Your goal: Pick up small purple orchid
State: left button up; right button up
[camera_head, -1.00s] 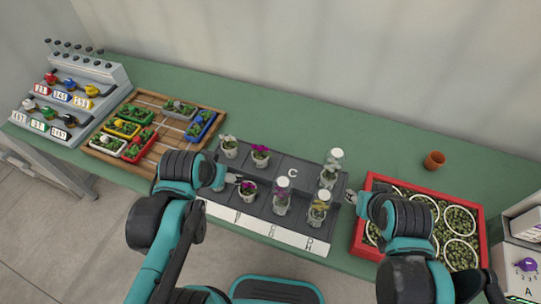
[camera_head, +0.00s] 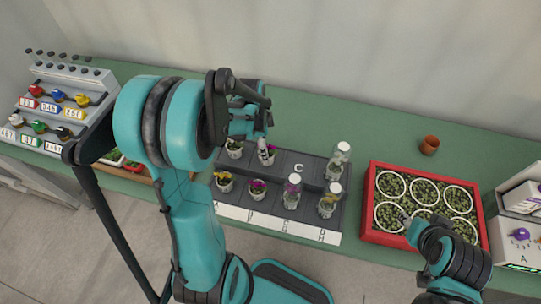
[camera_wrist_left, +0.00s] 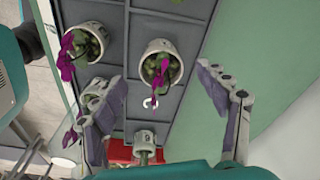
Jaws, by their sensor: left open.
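A small purple orchid in a white pot (camera_wrist_left: 160,65) stands in the back row of the dark rack (camera_head: 314,168); its flower hangs over the pot's rim. In the head view my left gripper (camera_head: 265,145) is over this pot and hides most of it. In the left wrist view my left gripper (camera_wrist_left: 163,115) is open, its fingers spread to either side of the pot; I cannot tell whether they touch it. Another purple orchid (camera_head: 257,188) stands in the front row and shows in the wrist view (camera_wrist_left: 80,45). My right gripper (camera_head: 405,219) is over the red crate; its jaws are unclear.
A white-flowered pot (camera_head: 235,148) and a yellow-flowered pot (camera_head: 224,181) stand close by on the left. Clear jars (camera_head: 292,190) hold plants on the right. The red crate (camera_head: 370,208) and a terracotta pot (camera_head: 429,145) are farther right. The green table is bare behind the rack.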

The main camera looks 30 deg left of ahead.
pick_arm(q)
jog(key=f, duration=0.1)
jog(key=f+b, duration=0.1)
jog(key=f, duration=0.1)
jog(key=f+b, duration=0.1)
jog(key=f, duration=0.1)
jog(key=shift+w+d+f, duration=0.25)
jog(key=shift+w+d, duration=0.1)
jog(key=shift+r, duration=0.1)
jog(key=shift+c, duration=0.6)
jog(key=c, duration=1.3)
